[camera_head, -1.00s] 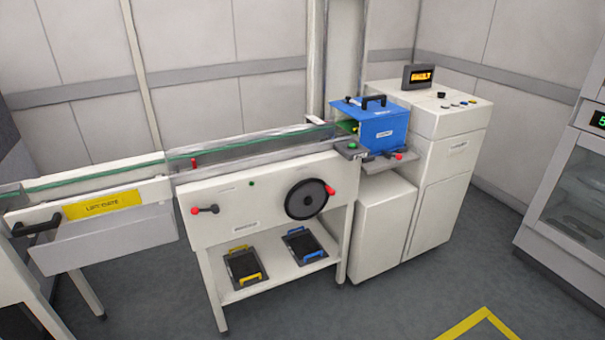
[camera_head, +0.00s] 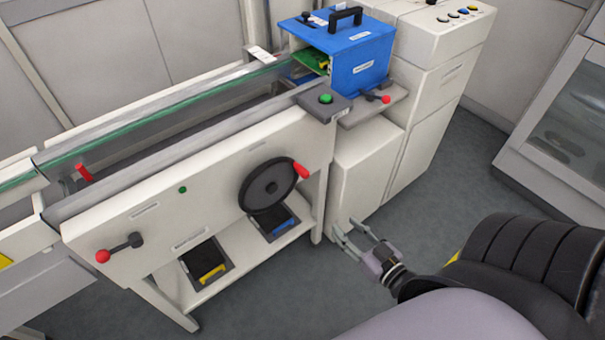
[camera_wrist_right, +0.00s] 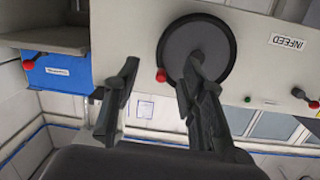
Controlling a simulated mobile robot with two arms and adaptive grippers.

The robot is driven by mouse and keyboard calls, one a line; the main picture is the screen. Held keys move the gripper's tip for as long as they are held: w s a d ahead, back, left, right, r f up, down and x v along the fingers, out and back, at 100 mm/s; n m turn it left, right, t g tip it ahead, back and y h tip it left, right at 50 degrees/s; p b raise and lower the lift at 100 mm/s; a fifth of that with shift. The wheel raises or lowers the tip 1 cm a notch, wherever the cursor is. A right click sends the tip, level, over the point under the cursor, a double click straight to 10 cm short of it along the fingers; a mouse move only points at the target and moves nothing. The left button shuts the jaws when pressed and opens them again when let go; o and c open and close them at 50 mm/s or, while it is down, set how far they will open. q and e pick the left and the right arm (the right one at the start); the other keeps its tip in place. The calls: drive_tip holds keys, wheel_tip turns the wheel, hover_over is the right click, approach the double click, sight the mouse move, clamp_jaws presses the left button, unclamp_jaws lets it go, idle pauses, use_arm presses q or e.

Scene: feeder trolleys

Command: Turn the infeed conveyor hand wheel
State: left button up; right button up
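The black round hand wheel (camera_head: 267,186) with a red knob (camera_head: 301,170) is on the white front panel of the infeed conveyor (camera_head: 150,205). In the head view the knob is at the wheel's upper right. My right gripper (camera_head: 346,231) is open and empty, to the right of and lower than the wheel, apart from it. In the right wrist view, which looks upside down, the open fingers (camera_wrist_right: 148,88) show with the wheel (camera_wrist_right: 197,52) behind them; the red knob (camera_wrist_right: 161,75) appears between the fingers, farther off. My left gripper is not in view.
A small crank with a red knob (camera_head: 103,256) sticks out at the panel's left. A blue box (camera_head: 352,60) stands above right, beside a green button (camera_head: 325,98) and a red-tipped lever (camera_head: 385,99). Trays with yellow and blue handles lie on the lower shelf. Open floor lies in front.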

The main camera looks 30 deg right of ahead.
drive_tip(key=n+t+y, duration=0.1)
approach(304, 173)
use_arm(q)
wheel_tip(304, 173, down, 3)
drive_tip(key=b, duration=0.3)
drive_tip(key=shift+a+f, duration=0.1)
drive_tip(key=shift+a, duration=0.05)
use_arm(e)
drive_tip(key=w, duration=0.3)
drive_tip(key=w+f, duration=0.1)
drive_tip(key=w, duration=0.6)
drive_tip(key=shift+w+a+f, duration=0.15)
drive_tip(key=shift+w, duration=0.2)
drive_tip(key=shift+c, duration=0.2)
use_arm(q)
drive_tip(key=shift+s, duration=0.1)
use_arm(e)
clamp_jaws()
